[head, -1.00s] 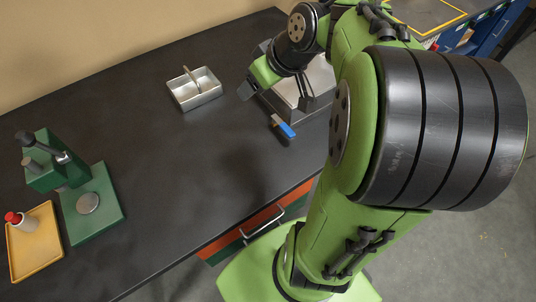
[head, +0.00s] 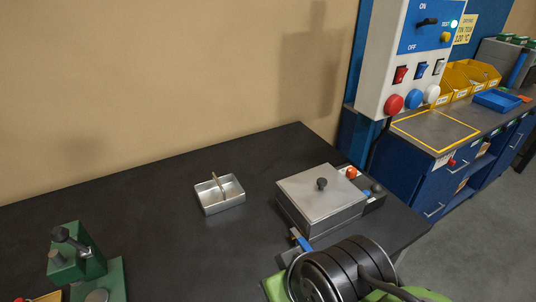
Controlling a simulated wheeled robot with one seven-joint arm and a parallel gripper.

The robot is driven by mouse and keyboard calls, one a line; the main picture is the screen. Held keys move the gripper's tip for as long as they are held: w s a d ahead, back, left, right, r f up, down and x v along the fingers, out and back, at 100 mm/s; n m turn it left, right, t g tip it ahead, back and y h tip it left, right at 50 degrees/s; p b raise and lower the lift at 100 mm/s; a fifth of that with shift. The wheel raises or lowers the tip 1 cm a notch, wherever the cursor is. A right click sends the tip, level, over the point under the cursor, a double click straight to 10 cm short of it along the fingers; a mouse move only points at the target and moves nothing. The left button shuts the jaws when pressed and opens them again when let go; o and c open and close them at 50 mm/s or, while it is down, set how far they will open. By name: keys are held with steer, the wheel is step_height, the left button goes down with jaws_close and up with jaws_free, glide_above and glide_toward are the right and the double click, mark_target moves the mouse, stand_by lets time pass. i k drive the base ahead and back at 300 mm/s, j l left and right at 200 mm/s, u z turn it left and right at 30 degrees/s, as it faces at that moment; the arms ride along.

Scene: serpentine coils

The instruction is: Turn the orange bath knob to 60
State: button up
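The orange bath knob (head: 351,172) is a small round knob on the dark control strip at the right side of the bath. The bath (head: 320,205) is a square steel box with a flat lid and a black lid knob. It stands near the right end of the dark bench. The dial setting is too small to read. My arm shows at the bottom, in front of the bath, as a black ringed joint and green parts. My gripper is not visible in this view.
A divided steel tray (head: 219,194) sits left of the bath. A blue-handled item (head: 301,240) lies at the bath's front. A green press (head: 80,262) stands at far left. A switch panel (head: 400,60) rises behind, right. The bench between press and tray is clear.

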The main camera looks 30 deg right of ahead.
mark_target(351, 172)
steer(key=i+l+u, duration=0.15)
steer(key=l, duration=1.3)
steer(key=k, duration=0.05)
